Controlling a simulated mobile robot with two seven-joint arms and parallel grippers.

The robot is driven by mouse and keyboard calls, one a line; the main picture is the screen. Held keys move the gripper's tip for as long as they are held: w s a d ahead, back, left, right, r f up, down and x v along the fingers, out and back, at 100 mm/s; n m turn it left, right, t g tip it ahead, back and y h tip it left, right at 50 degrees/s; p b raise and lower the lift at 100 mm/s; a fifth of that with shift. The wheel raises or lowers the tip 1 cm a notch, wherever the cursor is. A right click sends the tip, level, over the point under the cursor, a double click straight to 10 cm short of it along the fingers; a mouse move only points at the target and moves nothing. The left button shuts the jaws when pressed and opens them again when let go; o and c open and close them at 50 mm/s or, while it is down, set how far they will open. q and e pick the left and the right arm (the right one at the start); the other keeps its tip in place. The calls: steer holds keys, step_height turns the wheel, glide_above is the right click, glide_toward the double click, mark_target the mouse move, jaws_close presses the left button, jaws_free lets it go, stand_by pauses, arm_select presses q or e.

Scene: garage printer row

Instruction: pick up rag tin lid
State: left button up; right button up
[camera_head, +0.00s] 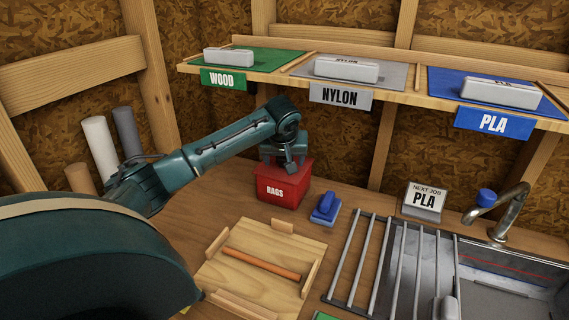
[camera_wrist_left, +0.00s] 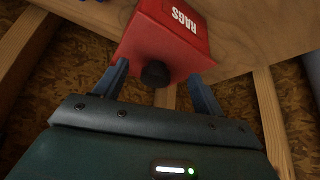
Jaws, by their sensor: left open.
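The red rag tin (camera_head: 283,190), marked RAGS, stands on the wooden bench against the back wall. Its red lid (camera_wrist_left: 150,42) has a dark round knob (camera_wrist_left: 156,74), seen in the left wrist view. My left gripper (camera_head: 288,164) is directly over the tin, pointing down, and hides much of the lid in the head view. In the left wrist view its open fingers (camera_wrist_left: 158,72) stand on either side of the knob, with a gap on each side. I cannot tell whether the fingers touch the lid. My right gripper is not in view.
A blue block-like tool (camera_head: 325,209) is right of the tin. A wooden tray (camera_head: 235,277) holding a brown rod is in front. A metal rack (camera_head: 375,262), sink and tap (camera_head: 513,212) are at right.

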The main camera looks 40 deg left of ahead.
mark_target(284, 158)
arm_select(q)
steer(key=shift+w+a+r, duration=0.1)
steer(key=shift+w+a, duration=0.4)
steer(key=shift+w, duration=0.1)
steer(key=shift+w+a+p, duration=0.3)
steer(key=shift+w+a, duration=0.35)
steer(key=shift+w, duration=0.15)
steer(key=shift+p+x, duration=0.35)
steer(key=shift+x, duration=0.85)
steer(key=shift+w+a+f, duration=0.15)
steer(key=shift+f, duration=0.2)
steer(key=c, duration=1.1)
